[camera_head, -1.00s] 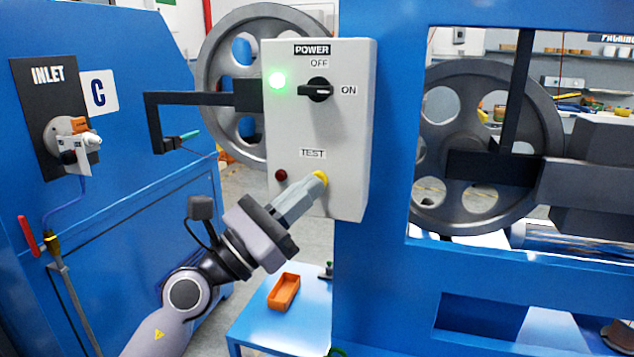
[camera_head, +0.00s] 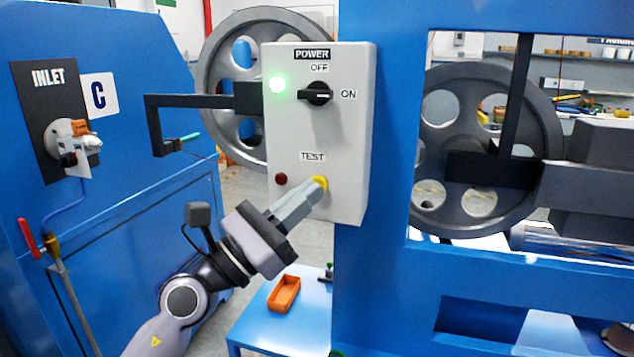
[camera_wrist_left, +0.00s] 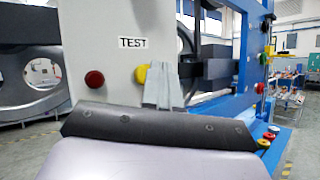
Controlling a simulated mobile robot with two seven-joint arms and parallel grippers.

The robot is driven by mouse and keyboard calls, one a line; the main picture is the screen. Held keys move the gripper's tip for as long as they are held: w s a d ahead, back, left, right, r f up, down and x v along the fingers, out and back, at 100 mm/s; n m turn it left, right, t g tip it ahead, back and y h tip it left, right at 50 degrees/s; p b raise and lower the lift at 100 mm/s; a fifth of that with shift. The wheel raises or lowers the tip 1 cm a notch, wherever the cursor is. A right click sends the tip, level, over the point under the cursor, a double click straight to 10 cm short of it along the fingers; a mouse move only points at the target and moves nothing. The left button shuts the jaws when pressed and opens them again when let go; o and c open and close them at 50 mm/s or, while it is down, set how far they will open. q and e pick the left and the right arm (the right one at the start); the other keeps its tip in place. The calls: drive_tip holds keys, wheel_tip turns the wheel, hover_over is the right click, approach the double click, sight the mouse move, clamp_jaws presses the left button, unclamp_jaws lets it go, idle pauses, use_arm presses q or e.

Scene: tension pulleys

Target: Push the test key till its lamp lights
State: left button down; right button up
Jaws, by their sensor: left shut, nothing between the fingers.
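The grey control box (camera_head: 350,130) on the blue machine carries a yellow test key (camera_head: 321,183) under the TEST label. A dark red lamp (camera_head: 281,179) left of the key is unlit. My left gripper (camera_head: 318,188) is shut and empty, its fingertips at the yellow key; I cannot tell whether they touch it. In the left wrist view the yellow key (camera_wrist_left: 141,74) shows just left of the fingers (camera_wrist_left: 163,75), and the red lamp (camera_wrist_left: 95,79) is dark. My right gripper is not in view.
The green power lamp (camera_head: 278,84) glows beside the power knob (camera_head: 318,93), whose handle lies toward ON. A black bracket (camera_head: 190,100) juts out left of the box. An orange tray (camera_head: 284,294) lies on a blue table (camera_head: 262,328) below.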

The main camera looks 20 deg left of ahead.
use_arm(q)
drive_tip(key=shift+s, duration=0.35)
drive_tip(key=s+p, duration=0.2)
drive_tip(key=s, duration=0.3)
drive_tip(key=shift+a, duration=0.15)
idle(0.7)
